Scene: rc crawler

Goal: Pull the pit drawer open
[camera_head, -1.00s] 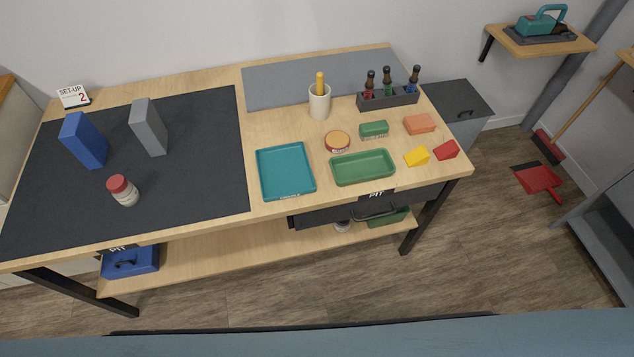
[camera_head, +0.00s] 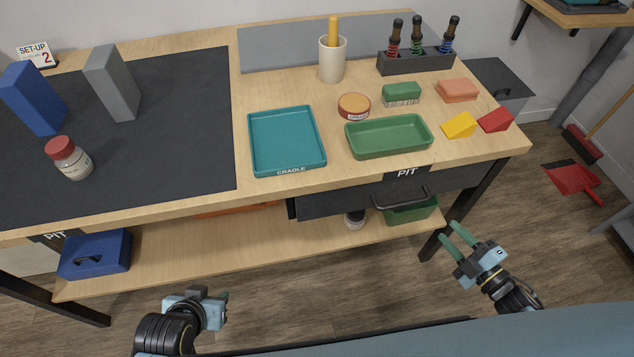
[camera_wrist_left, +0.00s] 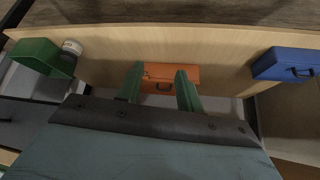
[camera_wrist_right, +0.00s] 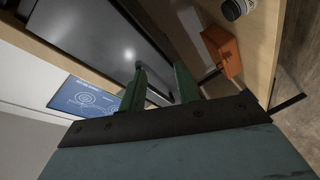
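The pit drawer (camera_head: 340,201) is a dark drawer under the right half of the bench top, with a black bar handle (camera_head: 401,199) and a "PIT" label (camera_head: 407,173) above it. It looks shut. My right gripper (camera_head: 456,240) is in front of the bench, below and right of the handle, apart from it. Its green fingers are spread and empty, also in the right wrist view (camera_wrist_right: 160,88). My left gripper (camera_head: 224,300) is low in front of the bench, left of the drawer. Its green fingers are apart and empty in the left wrist view (camera_wrist_left: 158,85).
On the bench top are a teal cradle tray (camera_head: 287,140), a green tray (camera_head: 388,136) and several small items. The lower shelf (camera_head: 190,255) holds a blue case (camera_head: 95,255), an orange case (camera_wrist_left: 170,77) and a green bin (camera_head: 412,212). A bench leg (camera_head: 462,208) stands near my right gripper.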

